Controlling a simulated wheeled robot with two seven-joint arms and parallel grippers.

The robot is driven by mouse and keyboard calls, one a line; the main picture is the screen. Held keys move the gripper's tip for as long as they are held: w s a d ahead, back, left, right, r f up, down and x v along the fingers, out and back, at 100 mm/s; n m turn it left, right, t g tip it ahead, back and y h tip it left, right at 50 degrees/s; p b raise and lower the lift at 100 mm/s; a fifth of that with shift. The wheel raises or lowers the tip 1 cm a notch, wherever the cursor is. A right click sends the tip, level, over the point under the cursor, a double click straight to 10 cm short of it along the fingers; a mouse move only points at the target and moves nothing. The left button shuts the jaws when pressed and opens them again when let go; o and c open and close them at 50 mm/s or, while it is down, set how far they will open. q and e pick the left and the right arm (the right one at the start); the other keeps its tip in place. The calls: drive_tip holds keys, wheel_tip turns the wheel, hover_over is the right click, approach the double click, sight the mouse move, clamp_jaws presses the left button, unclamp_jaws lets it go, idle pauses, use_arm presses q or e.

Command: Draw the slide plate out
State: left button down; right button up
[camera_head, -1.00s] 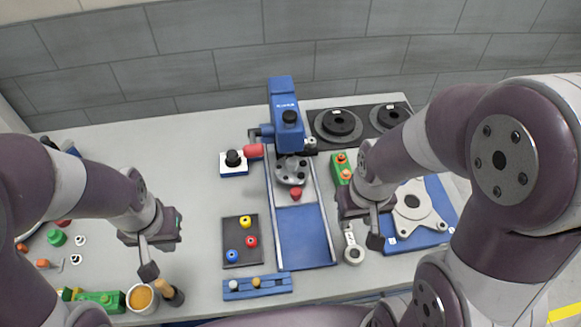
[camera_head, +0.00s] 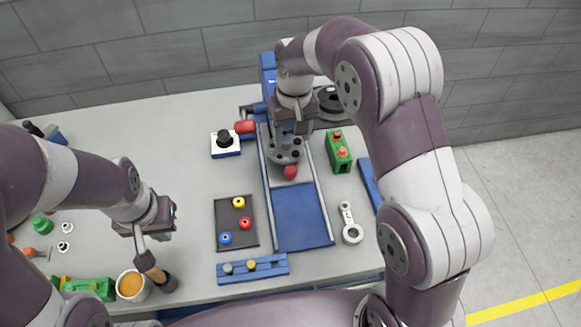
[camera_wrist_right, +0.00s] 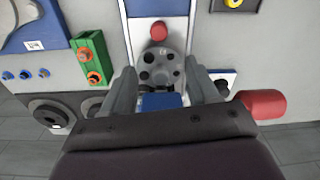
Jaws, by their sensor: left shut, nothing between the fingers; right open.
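The slide plate (camera_head: 303,173) is a light grey plate on the blue rail base (camera_head: 300,218), at its back part. A round grey fixture with holes (camera_head: 285,150) sits on it, and a red knob (camera_head: 290,172) is at its front edge. In the right wrist view the fixture (camera_wrist_right: 162,70) and red knob (camera_wrist_right: 158,31) lie beyond my fingers. My right gripper (camera_head: 288,130) is open above the back of the fixture, its fingers (camera_wrist_right: 161,90) on either side of it in that view; contact cannot be told. My left gripper (camera_head: 145,262) is shut and empty at the front left.
A red handle (camera_head: 245,127) sticks out left of the blue press. A dark tray of coloured rings (camera_head: 236,222) and an orange-filled cup (camera_head: 131,286) lie in front.

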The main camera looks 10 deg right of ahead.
sight(291, 169)
drive_tip(key=f, duration=0.3)
drive_tip(key=f+p, duration=0.1)
drive_tip(key=f, duration=0.3)
drive_tip(key=f+p, duration=0.1)
drive_tip(key=f, duration=0.2)
drive_tip(key=shift+s+a+f, duration=0.1)
drive_tip(key=shift+s+f, duration=0.3)
drive_tip(key=shift+f, duration=0.65)
clamp_jaws()
